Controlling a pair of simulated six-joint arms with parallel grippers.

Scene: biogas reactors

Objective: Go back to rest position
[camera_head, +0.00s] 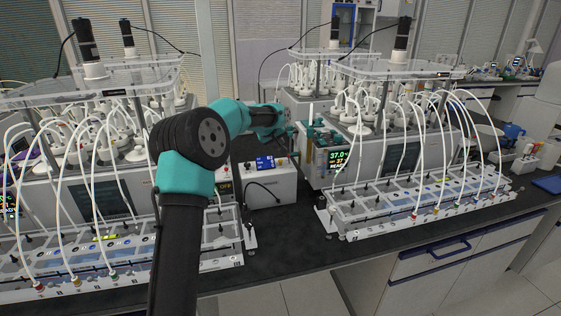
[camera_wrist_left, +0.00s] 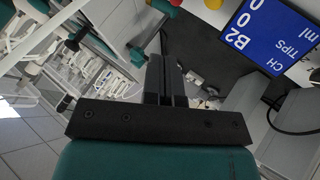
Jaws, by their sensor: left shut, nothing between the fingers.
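My left arm comes up from the bottom of the head view and bends away over the bench. Its wrist (camera_head: 266,117) is above the gap between the two reactor units, and the fingers there are too small and partly hidden to make out. In the left wrist view, my left gripper (camera_wrist_left: 167,68) has its two dark fingers together with nothing between them. My right gripper is in neither view.
The left reactor rack (camera_head: 60,170) and right reactor rack (camera_head: 420,200) stand close on either side, with looping white tubes. A teal-and-white device with a 37.0 display (camera_head: 339,158) and a white box (camera_head: 270,186) stand between them. Bare dark bench (camera_head: 290,240) lies in front.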

